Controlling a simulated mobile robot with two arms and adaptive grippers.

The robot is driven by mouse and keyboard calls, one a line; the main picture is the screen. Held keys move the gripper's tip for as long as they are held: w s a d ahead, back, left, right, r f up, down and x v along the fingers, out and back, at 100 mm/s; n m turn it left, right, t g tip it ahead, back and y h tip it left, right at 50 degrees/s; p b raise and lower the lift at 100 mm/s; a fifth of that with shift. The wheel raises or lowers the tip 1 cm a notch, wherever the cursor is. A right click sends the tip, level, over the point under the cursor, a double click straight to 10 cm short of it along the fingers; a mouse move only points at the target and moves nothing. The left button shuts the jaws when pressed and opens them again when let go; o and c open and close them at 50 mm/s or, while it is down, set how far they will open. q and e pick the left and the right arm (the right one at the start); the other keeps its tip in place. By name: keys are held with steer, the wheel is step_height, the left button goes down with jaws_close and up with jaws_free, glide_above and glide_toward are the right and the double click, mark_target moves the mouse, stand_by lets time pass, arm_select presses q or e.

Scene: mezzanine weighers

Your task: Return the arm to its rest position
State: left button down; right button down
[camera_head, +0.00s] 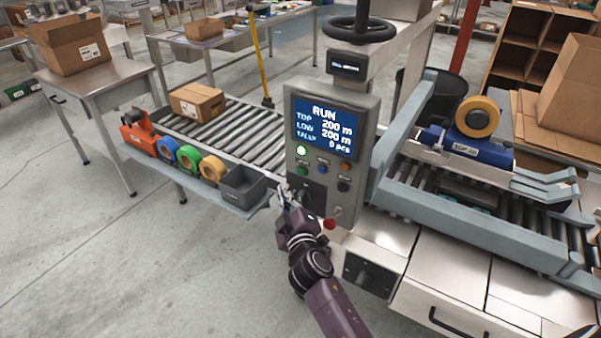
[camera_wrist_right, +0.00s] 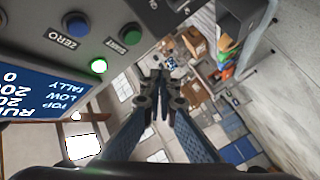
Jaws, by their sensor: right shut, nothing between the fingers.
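My right arm (camera_head: 312,262) comes in from the bottom and reaches up to the control panel. My right gripper (camera_head: 283,194) is at the panel's lower left edge, shut and empty; whether it touches the panel I cannot tell. In the right wrist view its fingers (camera_wrist_right: 158,78) are together with nothing between them. The grey control panel (camera_head: 361,112) has a screen (camera_head: 325,130) reading RUN, TOP 200 m, LOW 200 m and a tally of 0 pcs. A green lamp (camera_head: 302,150) is lit on it. My left gripper is not in view.
A shelf with coloured tape rolls (camera_head: 188,158) and a grey bin (camera_head: 242,186) lies just left of the gripper. A roller conveyor (camera_head: 235,130) bears a carton (camera_head: 197,101). A taping machine (camera_head: 468,148) stands right. The floor (camera_head: 110,255) at lower left is clear.

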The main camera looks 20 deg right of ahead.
stand_by(0.3)
steer(key=s+f+m+g+y, duration=0.1)
steer(key=s+f+g, duration=0.2)
steer(key=s+f, duration=0.7)
steer(key=s+f+g+b, duration=0.1)
steer(key=s+f+g, duration=0.25)
steer(key=f, duration=1.35)
steer(key=s+f+m+g+y, duration=0.1)
steer(key=s+f+g, duration=0.1)
steer(key=s+f, duration=0.85)
steer(key=s+d+f+m+g, duration=0.1)
steer(key=s+f+g, duration=0.1)
steer(key=s+f, duration=0.4)
steer(key=s+d+f+m+g+b, duration=0.1)
steer(key=s+f, duration=0.6)
steer(key=s, duration=1)
steer(key=s+d+f+m+g, duration=0.2)
steer(key=s+f+g, duration=0.2)
steer(key=s+f, duration=0.3)
steer(key=s, duration=0.4)
steer(key=shift+s+d+g, duration=0.2)
steer(key=shift+d+g, duration=0.15)
steer(key=shift+d, duration=0.05)
steer(key=shift+s, duration=0.1)
